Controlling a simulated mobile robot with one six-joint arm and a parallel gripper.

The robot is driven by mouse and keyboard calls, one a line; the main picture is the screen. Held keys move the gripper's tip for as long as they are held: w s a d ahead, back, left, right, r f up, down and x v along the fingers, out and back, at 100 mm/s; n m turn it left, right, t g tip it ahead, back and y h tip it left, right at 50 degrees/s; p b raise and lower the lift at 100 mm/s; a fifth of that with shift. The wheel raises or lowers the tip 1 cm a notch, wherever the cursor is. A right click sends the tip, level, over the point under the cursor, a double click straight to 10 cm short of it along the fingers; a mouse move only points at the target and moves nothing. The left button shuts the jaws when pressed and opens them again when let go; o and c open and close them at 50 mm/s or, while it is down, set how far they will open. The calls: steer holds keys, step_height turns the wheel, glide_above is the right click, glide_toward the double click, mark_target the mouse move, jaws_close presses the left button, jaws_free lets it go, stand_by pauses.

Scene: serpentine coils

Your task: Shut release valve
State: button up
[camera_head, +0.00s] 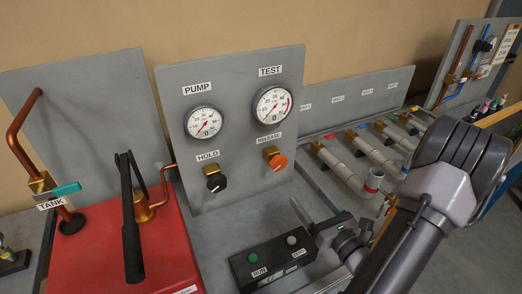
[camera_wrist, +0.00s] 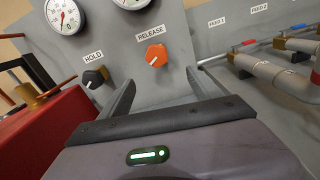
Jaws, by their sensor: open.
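The release valve is an orange knob (camera_head: 277,161) on a brass stem, under the RELEASE label on the grey upright panel (camera_head: 232,80). It also shows in the wrist view (camera_wrist: 157,55), with a pale pointer mark slanting to its lower left. My gripper (camera_head: 310,204) is open and empty, in front of the panel and to the lower right of the knob. In the wrist view my gripper's fingers (camera_wrist: 160,88) stand apart, and the knob appears between and beyond their tips, not touched.
A black HOLD knob (camera_head: 215,180) sits left of the release knob. PUMP (camera_head: 204,122) and TEST (camera_head: 272,105) gauges are above. A red tank (camera_head: 100,255) with a black lever is at left; feed pipes (camera_head: 345,160) are at right.

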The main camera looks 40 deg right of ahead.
steer(key=b, duration=0.8)
glide_toward(280, 166)
steer(key=x, duration=1)
steer(key=shift+w+d+p, duration=0.1)
steer(key=shift+w+p, duration=0.15)
steer(key=shift+p, duration=0.05)
steer(key=c, duration=1.4)
